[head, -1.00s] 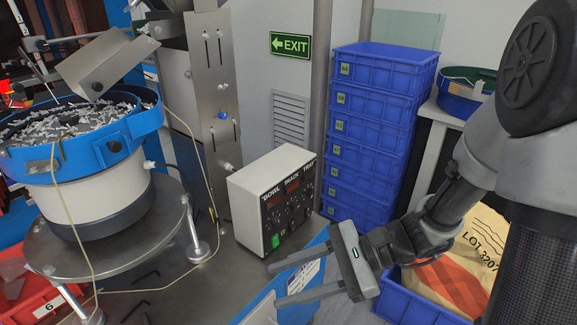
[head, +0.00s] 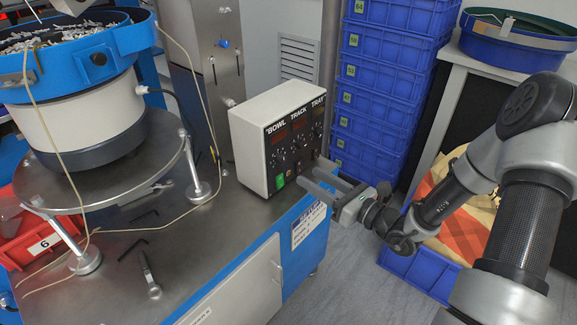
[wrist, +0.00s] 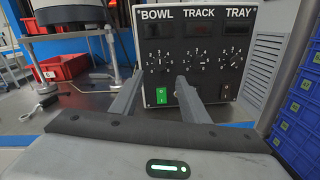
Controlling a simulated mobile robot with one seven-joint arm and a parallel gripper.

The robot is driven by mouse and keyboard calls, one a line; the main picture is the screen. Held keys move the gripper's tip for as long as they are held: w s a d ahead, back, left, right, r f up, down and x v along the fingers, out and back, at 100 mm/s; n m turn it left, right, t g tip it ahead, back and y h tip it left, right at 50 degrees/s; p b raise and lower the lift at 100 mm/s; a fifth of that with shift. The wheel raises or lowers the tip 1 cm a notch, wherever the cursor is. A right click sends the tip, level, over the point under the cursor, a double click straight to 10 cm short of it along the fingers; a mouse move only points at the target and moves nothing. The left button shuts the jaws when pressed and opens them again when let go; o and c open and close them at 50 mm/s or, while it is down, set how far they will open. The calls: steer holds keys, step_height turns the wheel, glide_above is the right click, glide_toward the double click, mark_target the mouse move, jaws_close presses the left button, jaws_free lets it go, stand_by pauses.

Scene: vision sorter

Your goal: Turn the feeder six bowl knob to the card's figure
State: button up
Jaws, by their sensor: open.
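The white control box (head: 270,105) has a black panel marked BOWL, TRACK and TRAY. The bowl knob (wrist: 160,58) is on the left dial, above a green switch; its pointer setting is too small to read. My gripper (head: 311,173) is open and empty in front of the panel's lower part, with its fingers toward the box. In the wrist view my gripper (wrist: 159,77) has its fingertips below and either side of the bowl dial, apart from the knob as far as I can tell. A white card (head: 308,225) is on the blue cabinet front; its writing is unreadable.
The blue-rimmed bowl feeder (head: 80,75) stands left on a round metal plate. A red bin (head: 25,228) marked 6, hex keys and a spanner (head: 149,275) lie left on the bench (head: 190,240). Blue crates (head: 385,95) are stacked behind right.

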mark_target(284, 160)
steer(key=b+x, duration=0.1)
steer(key=x, duration=0.8)
steer(key=shift+w+a, duration=0.15)
steer(key=shift+w, duration=0.05)
jaws_close()
steer(key=shift+r, duration=0.1)
